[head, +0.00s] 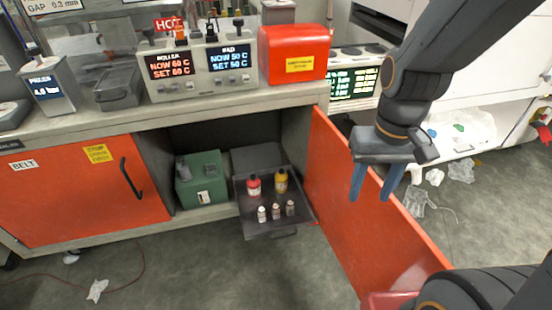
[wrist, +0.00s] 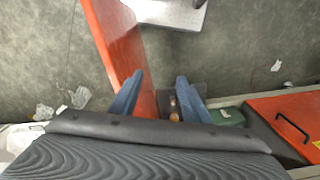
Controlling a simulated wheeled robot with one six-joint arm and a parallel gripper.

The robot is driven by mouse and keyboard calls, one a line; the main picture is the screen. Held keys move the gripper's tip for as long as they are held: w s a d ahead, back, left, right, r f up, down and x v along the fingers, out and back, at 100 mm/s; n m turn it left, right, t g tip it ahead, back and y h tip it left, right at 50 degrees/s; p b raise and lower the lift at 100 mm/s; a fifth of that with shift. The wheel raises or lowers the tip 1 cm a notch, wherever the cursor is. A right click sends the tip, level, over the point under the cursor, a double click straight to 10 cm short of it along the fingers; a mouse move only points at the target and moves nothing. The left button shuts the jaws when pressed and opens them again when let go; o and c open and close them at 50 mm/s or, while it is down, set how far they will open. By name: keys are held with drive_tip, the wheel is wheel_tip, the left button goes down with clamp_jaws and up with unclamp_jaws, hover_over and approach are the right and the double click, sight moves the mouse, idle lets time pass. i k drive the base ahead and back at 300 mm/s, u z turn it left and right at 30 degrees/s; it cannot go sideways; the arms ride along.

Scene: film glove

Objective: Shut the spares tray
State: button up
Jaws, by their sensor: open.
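The spares tray (head: 251,222) is a dark pull-out tray in the open lower cabinet, slid out beyond the cabinet front. It holds a red bottle, a yellow bottle and several small vials, all upright. Its front handle (head: 284,233) faces the floor area. My gripper (head: 377,192) is open and empty, in front of the orange cabinet door, right of the tray and apart from it.
The orange cabinet door (head: 350,215) stands swung open on the tray's right. A green box (head: 199,181) sits in the cabinet left of the tray. A shut orange BELT door (head: 75,188) is farther left. The floor in front is mostly clear, with some crumpled scraps.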

sight(304, 216)
drive_tip(key=u, duration=0.3)
drive_tip(key=k, duration=0.95)
drive_tip(key=z, duration=0.3)
